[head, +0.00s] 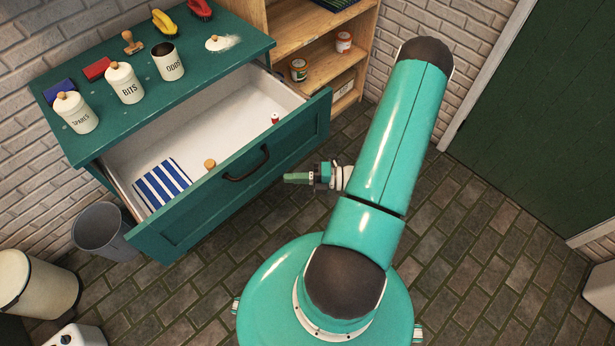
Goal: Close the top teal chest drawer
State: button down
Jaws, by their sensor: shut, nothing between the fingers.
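The teal chest (88,135) stands against the brick wall at the left in the head view. Its top drawer (190,225) is pulled well out, and its white inside shows. A dark handle (247,163) is on the middle of the drawer front. A blue and white striped cloth (162,186), a small piece with a wooden top (209,164) and a small red and white item (274,118) lie in the drawer. My gripper (288,178) is shut and empty, to the right of the handle and apart from the drawer front.
Canisters (125,83), brushes (173,17) and blocks (97,69) stand on the chest top. A wooden shelf (318,62) adjoins the chest's right side. A grey bin (100,230) stands near the drawer's left corner. The brick floor (475,230) at the right is clear.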

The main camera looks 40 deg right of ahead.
jog(key=w, duration=0.1)
jog(key=w+a, duration=0.1)
jog(key=w, duration=0.1)
jog(key=w+a, duration=0.1)
jog(key=w, duration=0.1)
jog(key=shift+w, duration=0.5)
